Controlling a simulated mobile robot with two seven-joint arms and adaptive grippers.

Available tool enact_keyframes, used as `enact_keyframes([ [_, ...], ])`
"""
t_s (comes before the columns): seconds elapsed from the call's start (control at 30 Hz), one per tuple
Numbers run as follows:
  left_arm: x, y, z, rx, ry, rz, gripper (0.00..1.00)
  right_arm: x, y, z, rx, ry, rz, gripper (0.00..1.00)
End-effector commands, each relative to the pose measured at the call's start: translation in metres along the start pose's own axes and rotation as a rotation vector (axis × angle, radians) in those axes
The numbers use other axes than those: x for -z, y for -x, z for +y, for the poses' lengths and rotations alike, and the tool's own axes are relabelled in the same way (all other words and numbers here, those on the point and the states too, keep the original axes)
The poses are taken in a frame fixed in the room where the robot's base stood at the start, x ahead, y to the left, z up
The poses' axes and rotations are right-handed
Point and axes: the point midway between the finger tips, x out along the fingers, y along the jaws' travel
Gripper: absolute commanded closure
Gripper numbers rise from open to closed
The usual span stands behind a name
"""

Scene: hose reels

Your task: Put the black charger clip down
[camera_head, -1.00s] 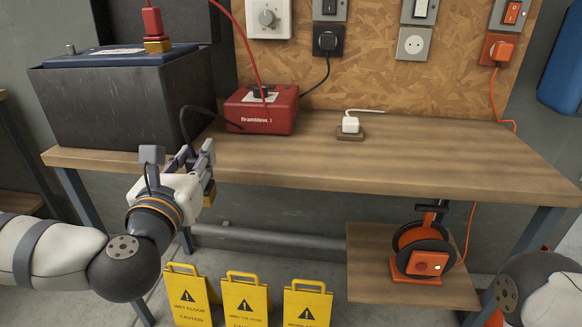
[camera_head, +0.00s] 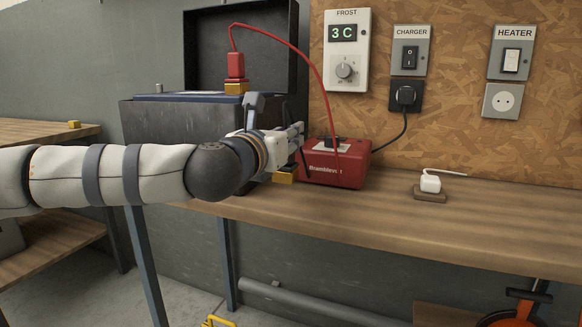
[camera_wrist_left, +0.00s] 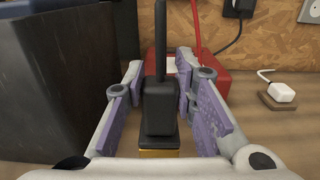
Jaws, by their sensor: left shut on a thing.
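My left gripper (camera_wrist_left: 165,90) is shut on the black charger clip (camera_wrist_left: 160,108), which stands upright between the purple finger pads with its brass end (camera_wrist_left: 160,153) below. In the head view the gripper (camera_head: 292,148) is beside the red charger (camera_head: 335,165), at its left, and the clip's brass end (camera_head: 284,175) shows under the fingers. I cannot tell whether the clip touches the bench. The red clip (camera_head: 235,68) sits on top of the battery (camera_head: 175,97) in the dark box. My right gripper is not in view.
The wooden bench (camera_head: 450,222) has free room at its front and right. A white plug on a small block (camera_head: 430,188) stands right of the charger. The dark box (camera_head: 160,130) is close to my left arm. Switches and sockets (camera_head: 405,95) are on the back board.

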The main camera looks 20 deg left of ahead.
Motion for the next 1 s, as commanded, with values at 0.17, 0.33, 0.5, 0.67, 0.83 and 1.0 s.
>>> enact_keyframes([
  [0.17,0.022,-0.017,0.0,0.0,-0.001,0.001,1.0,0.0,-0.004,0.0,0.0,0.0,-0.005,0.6],
  [0.33,0.052,-0.02,0.001,-0.001,-0.001,0.001,1.0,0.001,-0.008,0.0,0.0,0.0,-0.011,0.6],
  [0.5,0.053,-0.02,0.001,-0.001,-0.001,-0.003,1.0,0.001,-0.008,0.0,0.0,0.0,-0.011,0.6],
  [0.67,0.055,-0.02,0.001,-0.001,0.0,-0.002,1.0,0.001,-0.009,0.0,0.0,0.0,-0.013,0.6],
  [0.83,0.056,-0.02,0.001,-0.001,0.0,-0.002,0.55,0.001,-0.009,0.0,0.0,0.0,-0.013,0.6],
  [1.0,0.055,-0.02,0.001,-0.001,0.0,-0.002,0.55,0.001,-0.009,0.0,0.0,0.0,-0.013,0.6],
])
